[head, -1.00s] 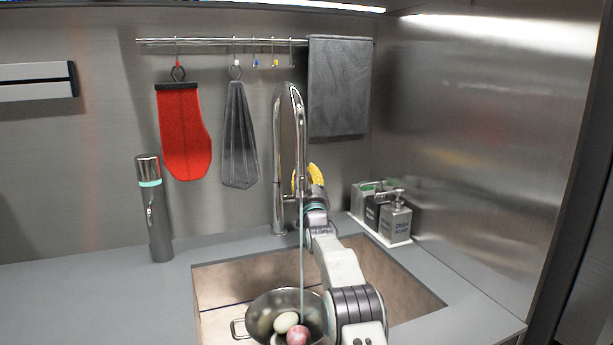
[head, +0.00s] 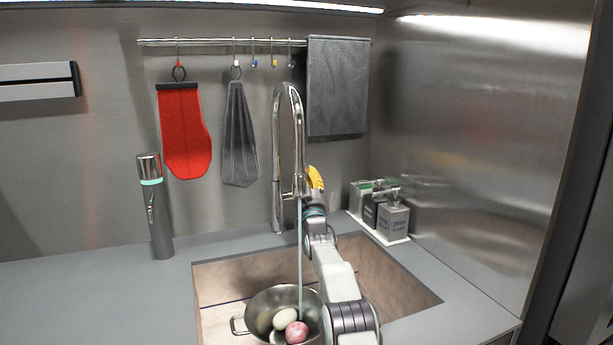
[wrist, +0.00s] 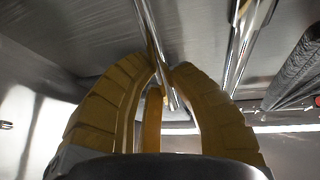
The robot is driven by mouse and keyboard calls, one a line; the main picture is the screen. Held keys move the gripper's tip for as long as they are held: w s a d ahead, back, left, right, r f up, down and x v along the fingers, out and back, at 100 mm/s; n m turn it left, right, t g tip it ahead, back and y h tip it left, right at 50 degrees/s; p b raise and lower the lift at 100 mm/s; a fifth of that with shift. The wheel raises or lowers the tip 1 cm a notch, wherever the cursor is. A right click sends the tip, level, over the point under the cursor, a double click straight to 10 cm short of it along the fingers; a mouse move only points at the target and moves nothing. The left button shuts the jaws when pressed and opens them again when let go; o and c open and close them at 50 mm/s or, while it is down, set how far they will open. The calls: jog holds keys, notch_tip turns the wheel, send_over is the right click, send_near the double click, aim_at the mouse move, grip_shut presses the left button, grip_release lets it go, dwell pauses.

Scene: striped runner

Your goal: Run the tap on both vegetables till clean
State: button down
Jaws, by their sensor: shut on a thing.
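A chrome tap (head: 277,150) stands behind the sink, and a thin stream of water (head: 300,255) falls from its spout into a metal colander (head: 256,302). In the colander lie a cream-white rounded vegetable (head: 285,318) and a pink-red one (head: 296,331); another pale shape shows below them, cut by the picture edge. My gripper (head: 315,178), with yellow fingers, is beside the tap, partly hidden by my arm. In the wrist view my gripper (wrist: 163,70) is shut on a slim metal rod, the tap lever (wrist: 148,32), which passes between the fingertips.
The colander sits in the beige sink (head: 215,283). Soap dispensers (head: 393,220) stand on a tray at the right. A grey cylinder (head: 158,215) stands on the left counter. A red mitt (head: 184,135), a grey cloth (head: 239,140) and a towel (head: 338,90) hang from the rail.

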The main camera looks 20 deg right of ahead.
jog(key=shift+f, duration=0.15)
jog(key=c, duration=1.1)
grip_release()
jog(key=shift+s, duration=0.2)
jog(key=v, duration=1.1)
jog(key=shift+s, duration=0.3)
jog(key=shift+f, duration=0.15)
